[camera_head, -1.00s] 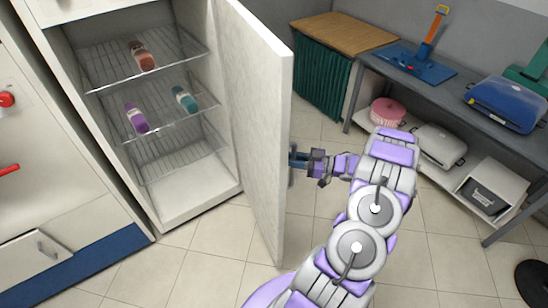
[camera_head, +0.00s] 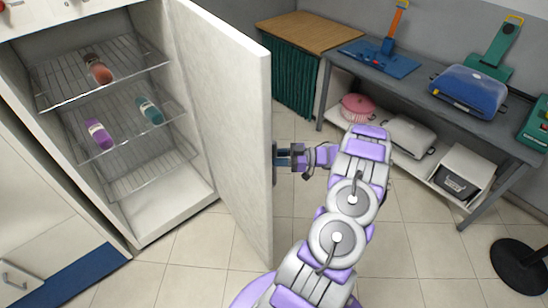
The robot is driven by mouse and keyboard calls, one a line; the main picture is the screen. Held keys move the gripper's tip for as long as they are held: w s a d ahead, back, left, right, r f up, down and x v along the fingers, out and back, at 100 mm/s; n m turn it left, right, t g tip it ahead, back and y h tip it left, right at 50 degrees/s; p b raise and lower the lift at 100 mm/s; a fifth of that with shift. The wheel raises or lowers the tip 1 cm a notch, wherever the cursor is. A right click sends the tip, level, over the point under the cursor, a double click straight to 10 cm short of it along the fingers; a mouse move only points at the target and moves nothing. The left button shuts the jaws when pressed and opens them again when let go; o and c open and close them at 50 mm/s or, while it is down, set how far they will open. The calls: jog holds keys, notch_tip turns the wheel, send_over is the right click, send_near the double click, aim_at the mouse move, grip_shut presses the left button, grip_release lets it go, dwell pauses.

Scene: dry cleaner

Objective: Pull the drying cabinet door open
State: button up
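The drying cabinet (camera_head: 165,212) stands at the left with its white door (camera_head: 232,120) swung wide open. Its wire shelves show inside, holding a brown bottle (camera_head: 98,69), a purple bottle (camera_head: 98,133) and a teal bottle (camera_head: 150,110). The door's handle (camera_head: 274,163) is on the door's outer face, near its free edge, and shows only as a narrow dark strip. My gripper (camera_head: 283,158) is at the handle, its fingers reaching to it from the right. The fingers are small and seen from the side, so I cannot tell whether they are closed around the handle.
A grey workbench (camera_head: 420,100) along the right holds a blue case (camera_head: 468,91) and a blue press (camera_head: 380,60). A wooden-topped cabinet with a green curtain (camera_head: 290,78) stands behind the door. A round black base (camera_head: 520,266) is at the lower right. Tiled floor between is clear.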

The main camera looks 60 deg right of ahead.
jog(key=shift+o, duration=0.7)
jog(key=shift+d, duration=0.1)
jog(key=p+v, duration=0.1)
jog(key=v, duration=1.1)
jog(key=shift+d+f, duration=0.1)
